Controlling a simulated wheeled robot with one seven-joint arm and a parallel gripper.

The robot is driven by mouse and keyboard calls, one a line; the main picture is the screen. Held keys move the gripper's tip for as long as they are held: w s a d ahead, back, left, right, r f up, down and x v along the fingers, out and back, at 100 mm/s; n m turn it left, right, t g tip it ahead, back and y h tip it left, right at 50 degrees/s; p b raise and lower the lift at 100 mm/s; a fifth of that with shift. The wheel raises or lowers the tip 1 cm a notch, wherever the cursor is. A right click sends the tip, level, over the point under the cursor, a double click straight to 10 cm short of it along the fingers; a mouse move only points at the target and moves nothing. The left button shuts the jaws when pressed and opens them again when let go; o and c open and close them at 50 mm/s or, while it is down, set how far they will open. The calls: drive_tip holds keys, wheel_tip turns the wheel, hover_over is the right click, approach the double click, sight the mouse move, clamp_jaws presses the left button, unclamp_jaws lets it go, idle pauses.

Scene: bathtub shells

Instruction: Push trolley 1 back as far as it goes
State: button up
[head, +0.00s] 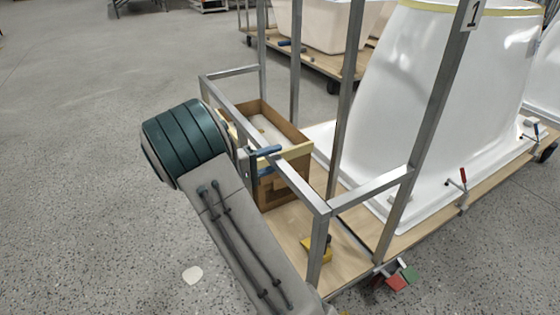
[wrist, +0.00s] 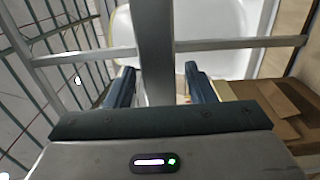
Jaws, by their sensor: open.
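Trolley 1 (head: 350,258) has a wooden deck and a grey metal frame, with a number 1 sign (head: 474,14) on a post. A large white tub shell (head: 425,100) stands on it. My gripper (head: 268,160) is at the frame's near horizontal rail (head: 292,178). In the wrist view my gripper (wrist: 160,88) is open, with a dark fingertip on each side of a grey bar (wrist: 155,45). I cannot tell whether either finger touches the bar. My arm hides part of the trolley's near edge.
A yellow tool (head: 318,249) lies nearby. Another trolley (head: 318,60) with a tub stands behind. Speckled floor (head: 90,180) is clear at left.

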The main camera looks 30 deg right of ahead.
drive_tip(key=shift+d, duration=1.25)
clamp_jaws()
drive_tip(key=shift+w, duration=0.1)
